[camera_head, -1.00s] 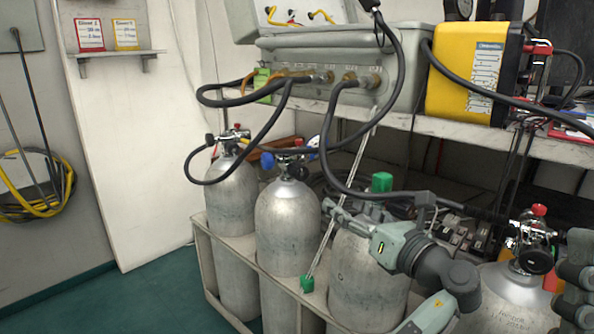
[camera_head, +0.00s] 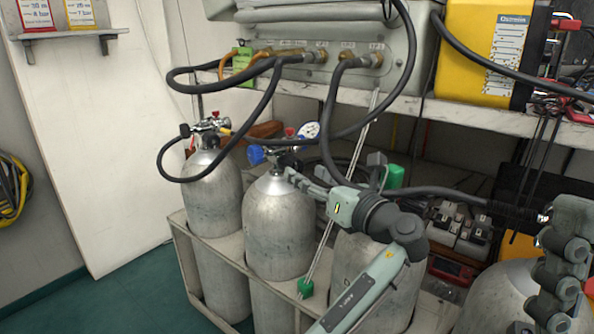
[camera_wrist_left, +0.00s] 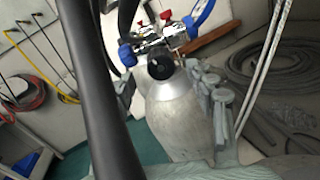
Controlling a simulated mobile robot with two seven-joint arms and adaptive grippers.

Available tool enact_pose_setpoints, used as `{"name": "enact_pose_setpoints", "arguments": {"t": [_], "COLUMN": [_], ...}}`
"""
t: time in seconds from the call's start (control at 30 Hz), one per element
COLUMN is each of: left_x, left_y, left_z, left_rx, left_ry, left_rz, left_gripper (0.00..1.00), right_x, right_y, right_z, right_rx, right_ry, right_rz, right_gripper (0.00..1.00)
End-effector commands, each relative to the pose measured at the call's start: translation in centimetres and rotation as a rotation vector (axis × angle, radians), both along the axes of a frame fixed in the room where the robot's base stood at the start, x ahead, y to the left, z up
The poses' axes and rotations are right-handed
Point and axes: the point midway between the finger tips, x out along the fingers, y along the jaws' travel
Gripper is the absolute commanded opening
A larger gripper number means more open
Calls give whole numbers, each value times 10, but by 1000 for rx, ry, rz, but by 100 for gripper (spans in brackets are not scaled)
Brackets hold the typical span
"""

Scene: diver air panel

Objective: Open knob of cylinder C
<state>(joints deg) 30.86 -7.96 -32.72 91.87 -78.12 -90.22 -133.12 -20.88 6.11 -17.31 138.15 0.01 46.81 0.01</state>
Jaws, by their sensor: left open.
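Cylinder C (camera_head: 353,258) is a grey metal cylinder in the rack, the third from the left. My left gripper (camera_head: 300,178) is open, beside the top of the second cylinder (camera_head: 279,228). In the left wrist view, its fingers (camera_wrist_left: 174,98) stand apart on either side of a cylinder top with a black knob (camera_wrist_left: 160,66), a blue knob (camera_wrist_left: 127,55) and a blue-rimmed gauge (camera_wrist_left: 201,14). My right gripper (camera_head: 562,265) is at the right edge; its fingertips are unclear.
Black hoses (camera_head: 330,125) loop from the grey panel (camera_head: 300,65) down to the cylinders. A thin rod with a green block (camera_head: 305,288) leans at the rack. A yellow box (camera_head: 483,55) stands on the shelf. Another cylinder (camera_head: 495,298) is at the right.

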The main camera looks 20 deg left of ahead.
Motion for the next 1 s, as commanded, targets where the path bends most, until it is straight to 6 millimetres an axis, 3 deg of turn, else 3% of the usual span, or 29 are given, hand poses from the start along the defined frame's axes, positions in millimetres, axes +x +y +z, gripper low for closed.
{"name": "enact_pose_setpoints", "arguments": {"t": [0.23, 0.6, 1.0], "left_x": [21, 25, 25], "left_y": [27, 32, 32], "left_z": [0, 0, 0], "left_rx": [1, 0, 0], "left_ry": [-1, 0, 0], "left_rz": [1, 0, 0], "left_gripper": [55, 55, 6], "right_x": [-12, -14, -14], "right_y": [-5, -5, -5], "right_z": [-2, -1, -1], "right_rx": [20, 22, 22], "right_ry": [-80, -93, -93], "right_rz": [-4, -4, -4], "right_gripper": [57, 57, 57]}}
